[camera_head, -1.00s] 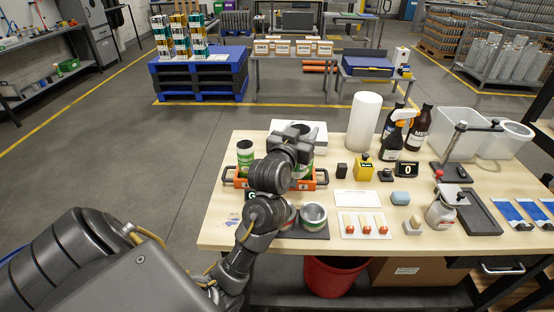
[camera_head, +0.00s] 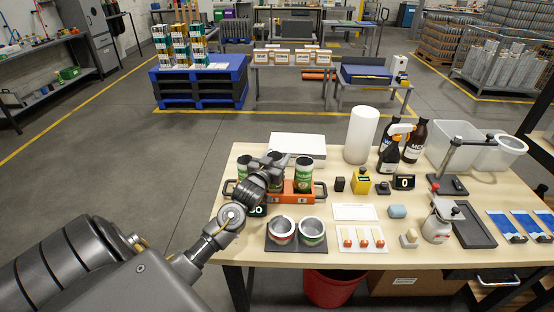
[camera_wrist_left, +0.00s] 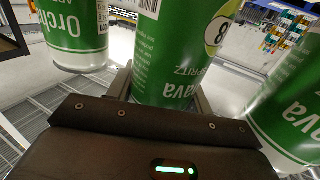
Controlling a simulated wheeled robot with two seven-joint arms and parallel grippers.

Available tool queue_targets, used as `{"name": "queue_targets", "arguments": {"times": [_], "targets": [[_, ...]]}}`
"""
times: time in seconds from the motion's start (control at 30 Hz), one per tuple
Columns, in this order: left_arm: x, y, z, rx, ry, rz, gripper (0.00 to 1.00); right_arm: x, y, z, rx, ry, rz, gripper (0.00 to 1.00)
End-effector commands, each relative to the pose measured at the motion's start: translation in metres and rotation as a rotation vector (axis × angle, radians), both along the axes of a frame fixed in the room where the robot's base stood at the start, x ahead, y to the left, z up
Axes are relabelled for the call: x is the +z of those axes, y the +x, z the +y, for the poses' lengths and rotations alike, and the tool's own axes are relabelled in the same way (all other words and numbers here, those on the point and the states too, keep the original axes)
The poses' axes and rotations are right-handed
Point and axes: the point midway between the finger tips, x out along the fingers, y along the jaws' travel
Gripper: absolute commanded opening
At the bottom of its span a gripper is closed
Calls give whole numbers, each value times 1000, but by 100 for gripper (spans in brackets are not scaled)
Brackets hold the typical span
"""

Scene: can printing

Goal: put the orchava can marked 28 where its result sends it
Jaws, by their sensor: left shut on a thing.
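Three green-and-white cans stand in a row at the orange carrier (camera_head: 290,198): a left can (camera_head: 243,166), a middle can (camera_head: 279,160) and a right can (camera_head: 304,174). My left gripper (camera_head: 270,170) is shut on the middle can, and my wrist hides part of it. In the left wrist view, this orchava can (camera_wrist_left: 165,75) sits between the fingers, its label upside down. An 8 shows on its round mark; the rest of the number is turned out of sight. A neighbouring can stands on each side. My right gripper is not in view.
A small dark display (camera_head: 257,210) stands there, partly hidden. A white board (camera_head: 298,147) lies behind; a white roll (camera_head: 361,135) and bottles stand to the right.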

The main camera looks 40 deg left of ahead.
Motion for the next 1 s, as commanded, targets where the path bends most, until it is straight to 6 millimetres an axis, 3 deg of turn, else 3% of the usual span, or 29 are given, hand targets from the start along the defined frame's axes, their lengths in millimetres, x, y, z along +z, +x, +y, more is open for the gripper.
{"name": "queue_targets", "arguments": {"times": [0.1, 0.5, 0.53, 0.67, 0.7, 1.0], "targets": [[-10, 0, 0, 1, 0, 0, 15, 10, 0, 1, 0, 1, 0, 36], [-18, 0, 0, 1, 1, -2, 15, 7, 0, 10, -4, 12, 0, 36], [-18, 0, 0, 1, 1, -2, 52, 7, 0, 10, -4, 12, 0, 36], [-17, 0, 0, 1, 1, -2, 69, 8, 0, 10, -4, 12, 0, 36], [-17, 0, 0, 1, 1, -2, 73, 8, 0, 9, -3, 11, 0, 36], [-14, 0, 0, 1, 1, -2, 73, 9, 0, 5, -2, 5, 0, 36]]}}
